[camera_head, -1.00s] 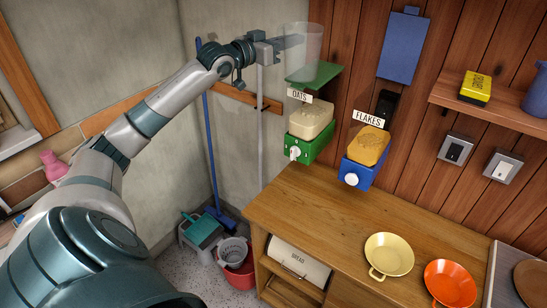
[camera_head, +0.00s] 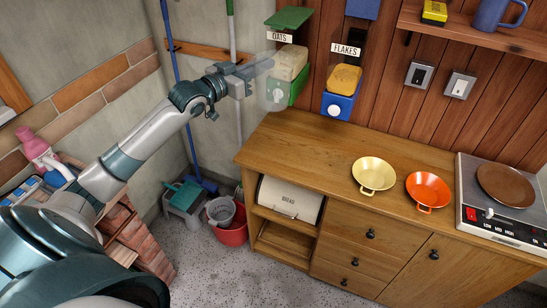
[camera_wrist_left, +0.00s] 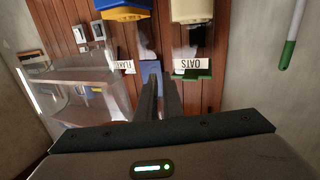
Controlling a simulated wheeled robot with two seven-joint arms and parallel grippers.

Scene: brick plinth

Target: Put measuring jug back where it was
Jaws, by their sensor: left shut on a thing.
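The clear, see-through measuring jug (camera_head: 275,97) is held in the air in front of the oats dispenser (camera_head: 281,93), above the left end of the wooden counter. My left gripper (camera_head: 260,68) is shut on the jug near its upper part. In the left wrist view the jug (camera_wrist_left: 75,92) hangs to the left of the gripper's fingers (camera_wrist_left: 158,82), its outline faint. The brick plinth (camera_head: 145,238) stands at the lower left, partly hidden behind my left arm. My right gripper is not in view.
The flakes dispenser (camera_head: 339,100) is right of the oats one. Yellow (camera_head: 374,174) and orange (camera_head: 428,188) pans stand on the counter (camera_head: 310,150), whose left end is clear. A hot plate (camera_head: 500,200) is at right. A red bucket (camera_head: 233,235), stool and broom stand in the corner.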

